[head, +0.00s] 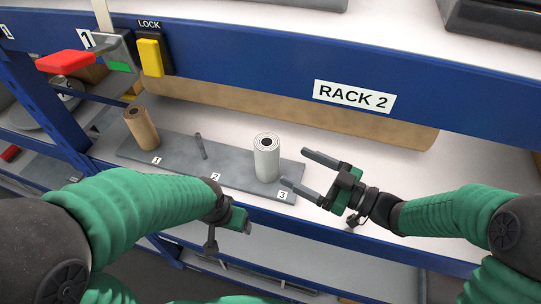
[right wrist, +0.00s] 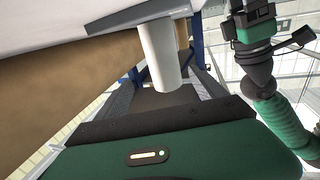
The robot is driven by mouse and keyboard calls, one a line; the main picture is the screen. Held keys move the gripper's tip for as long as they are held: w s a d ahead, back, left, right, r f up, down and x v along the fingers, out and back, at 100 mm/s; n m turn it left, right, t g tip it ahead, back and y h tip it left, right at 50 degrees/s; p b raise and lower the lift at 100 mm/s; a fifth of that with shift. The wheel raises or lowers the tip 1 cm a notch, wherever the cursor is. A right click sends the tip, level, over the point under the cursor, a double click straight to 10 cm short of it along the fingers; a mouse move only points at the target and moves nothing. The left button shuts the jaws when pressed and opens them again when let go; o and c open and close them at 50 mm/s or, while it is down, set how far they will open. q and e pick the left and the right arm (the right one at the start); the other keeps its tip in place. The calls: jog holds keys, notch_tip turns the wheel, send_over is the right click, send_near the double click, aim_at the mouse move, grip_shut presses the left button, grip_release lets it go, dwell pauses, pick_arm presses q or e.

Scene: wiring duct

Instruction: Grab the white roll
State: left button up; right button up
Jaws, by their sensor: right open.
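The white roll (head: 267,159) stands upright on a grey base plate (head: 228,172) near the label 3. It also shows in the right wrist view (right wrist: 162,52), straight ahead of the gripper body. My right gripper (head: 294,167) is open, just right of the roll, with its two fingers pointing left toward it. The fingers look empty, and a small gap seems to separate them from the roll. My left gripper (head: 240,222) is low in front of the shelf edge; its fingers are not clear.
A brown roll (head: 140,129) stands at the plate's left end, with a thin grey peg (head: 200,146) between the rolls. A long brown tube (head: 290,112) lies behind. The blue rack beam (head: 270,62) hangs above. White shelf is free right of the right gripper.

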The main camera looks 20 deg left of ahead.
aim_at(278, 159)
jog(key=x, duration=0.2)
jog(key=p+x, duration=0.1)
jog(key=x, duration=0.4)
jog(key=shift+s+a+r, duration=0.1)
jog(key=shift+s+a, duration=0.1)
jog(key=shift+a, duration=0.25)
jog(key=p, duration=0.1)
jog(key=a+p, duration=0.2)
jog(key=shift+w+a+r, duration=0.15)
jog(key=shift+w+r, duration=0.2)
jog(key=shift+r, duration=0.05)
jog(key=shift+w+a+f, duration=0.1)
jog(key=shift+w+a, duration=0.1)
jog(key=shift+a, duration=0.1)
jog(key=shift+w+a+f, duration=0.1)
jog(key=shift+a, duration=0.1)
jog(key=shift+a+f, duration=0.1)
jog(key=shift+a, duration=0.4)
jog(key=shift+c, duration=0.3)
jog(key=shift+a, duration=0.3)
jog(key=c, duration=0.5)
pick_arm(q)
jog(key=r, duration=0.2)
jog(key=a+r, duration=0.1)
jog(key=r, duration=0.1)
jog(key=shift+a+r, duration=0.1)
jog(key=shift+r, duration=0.15)
pick_arm(e)
jog(key=shift+d, duration=0.3)
jog(key=c, duration=0.9)
